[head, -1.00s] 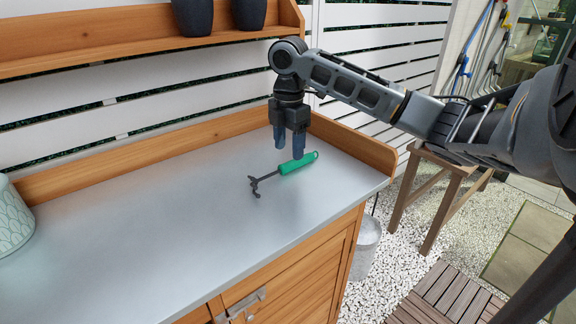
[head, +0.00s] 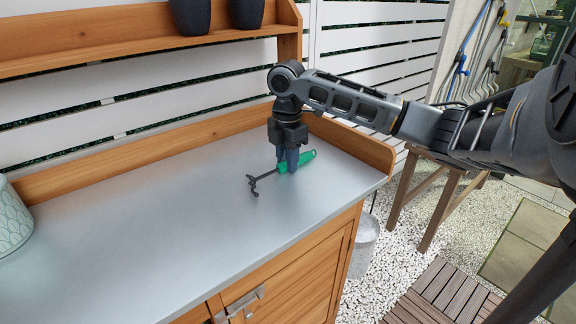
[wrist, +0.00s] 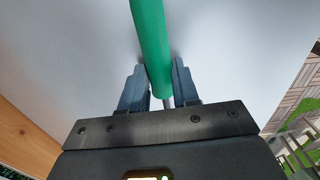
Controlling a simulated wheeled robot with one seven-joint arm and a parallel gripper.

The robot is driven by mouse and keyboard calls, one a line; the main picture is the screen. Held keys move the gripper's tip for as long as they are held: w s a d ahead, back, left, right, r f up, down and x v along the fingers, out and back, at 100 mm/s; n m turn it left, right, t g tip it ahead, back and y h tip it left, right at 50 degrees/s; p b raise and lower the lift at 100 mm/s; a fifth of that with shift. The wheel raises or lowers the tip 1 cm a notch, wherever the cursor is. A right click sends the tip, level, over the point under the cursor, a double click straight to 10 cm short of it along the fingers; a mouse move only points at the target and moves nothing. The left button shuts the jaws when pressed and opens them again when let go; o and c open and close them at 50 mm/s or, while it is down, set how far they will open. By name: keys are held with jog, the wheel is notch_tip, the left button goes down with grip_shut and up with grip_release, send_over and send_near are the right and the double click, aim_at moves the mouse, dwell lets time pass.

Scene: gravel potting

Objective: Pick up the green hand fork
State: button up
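The green hand fork (head: 307,157) lies on the grey worktop (head: 150,235), its green handle to the right and its dark tines to the left. My gripper (head: 287,170) points down over the handle, near the tine end.
A patterned pale pot (head: 10,220) stands at the left edge of the worktop. Dark pots (head: 190,15) stand on the wooden shelf (head: 110,35) behind. A low wooden rim (head: 150,158) runs along the worktop's back and right.

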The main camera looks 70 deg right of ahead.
grip_shut()
